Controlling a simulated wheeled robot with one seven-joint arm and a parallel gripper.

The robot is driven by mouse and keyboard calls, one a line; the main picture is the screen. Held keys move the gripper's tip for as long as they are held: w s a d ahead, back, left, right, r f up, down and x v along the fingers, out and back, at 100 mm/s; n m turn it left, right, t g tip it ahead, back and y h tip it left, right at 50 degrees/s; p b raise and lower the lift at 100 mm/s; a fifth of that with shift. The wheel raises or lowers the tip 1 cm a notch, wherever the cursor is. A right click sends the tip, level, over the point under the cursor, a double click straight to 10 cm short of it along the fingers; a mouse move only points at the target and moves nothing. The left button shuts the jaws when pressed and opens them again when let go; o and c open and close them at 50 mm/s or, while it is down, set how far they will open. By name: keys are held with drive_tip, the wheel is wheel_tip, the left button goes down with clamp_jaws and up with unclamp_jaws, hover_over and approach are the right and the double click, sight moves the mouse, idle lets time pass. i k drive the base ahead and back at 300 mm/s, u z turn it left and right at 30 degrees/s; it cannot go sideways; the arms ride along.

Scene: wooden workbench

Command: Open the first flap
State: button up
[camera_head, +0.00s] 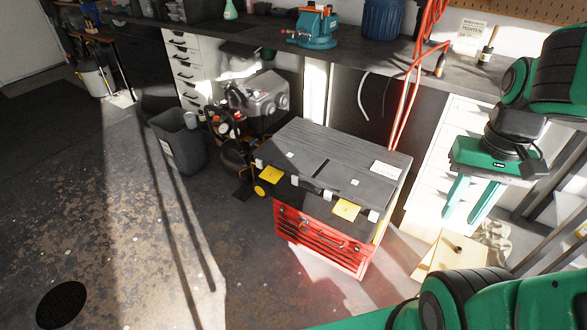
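A tool chest stands on the floor in the middle of the head view, with red drawers (322,241) below and a dark grey top. A short dark line splits the front of the top into a left flap (297,161) and a right flap (343,184). Both look closed and flat. I cannot tell which flap counts as first. My gripper (459,214) points down, right of the chest and apart from it. Its two teal fingers are spread, with nothing between them.
A workbench (346,63) runs behind the chest, with a teal vise (313,28) on it. A grey bin (179,140) and a compressor-like machine (262,95) stand to the left. A wooden box (450,255) lies at right.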

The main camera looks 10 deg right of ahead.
sight(284, 155)
drive_tip(key=z, duration=0.05)
drive_tip(key=i, duration=1)
